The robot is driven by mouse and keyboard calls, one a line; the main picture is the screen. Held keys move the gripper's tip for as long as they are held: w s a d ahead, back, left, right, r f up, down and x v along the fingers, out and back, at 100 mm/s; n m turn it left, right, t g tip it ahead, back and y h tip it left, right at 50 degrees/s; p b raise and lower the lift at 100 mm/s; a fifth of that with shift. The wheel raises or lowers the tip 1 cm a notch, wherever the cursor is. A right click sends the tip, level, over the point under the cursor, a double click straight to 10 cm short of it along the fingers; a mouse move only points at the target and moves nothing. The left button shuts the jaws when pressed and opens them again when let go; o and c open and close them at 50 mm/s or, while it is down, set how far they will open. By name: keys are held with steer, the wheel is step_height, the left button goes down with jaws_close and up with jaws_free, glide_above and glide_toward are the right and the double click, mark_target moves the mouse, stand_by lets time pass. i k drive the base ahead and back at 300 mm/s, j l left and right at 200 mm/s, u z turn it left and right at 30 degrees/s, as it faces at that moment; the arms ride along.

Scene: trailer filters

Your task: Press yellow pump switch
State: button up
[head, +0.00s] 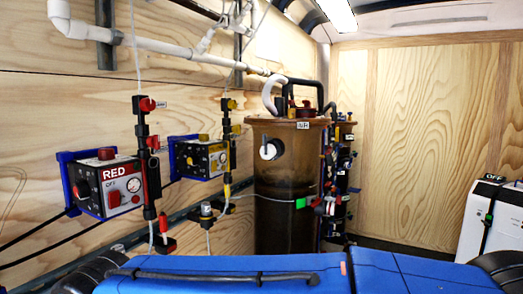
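The yellow pump box (203,160) is mounted on the wooden wall left of centre in the head view, in a blue bracket. A yellow knob or button (204,137) sits on its top. Its yellow front carries a small knob and a round gauge (222,157). The front is too small to read clearly, and I cannot tell the switch's state. A vertical pipe with yellow fittings (227,130) stands just right of it. My gripper is not in view.
A similar box marked RED (118,187) is nearer, left of the yellow one. A black pipe with red fittings (149,160) stands between them. A tall brown filter tank (286,185) stands right of the yellow box. A white unit marked OFF (490,215) is far right.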

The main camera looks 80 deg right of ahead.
mark_target(214, 168)
steer(key=z, duration=1.7)
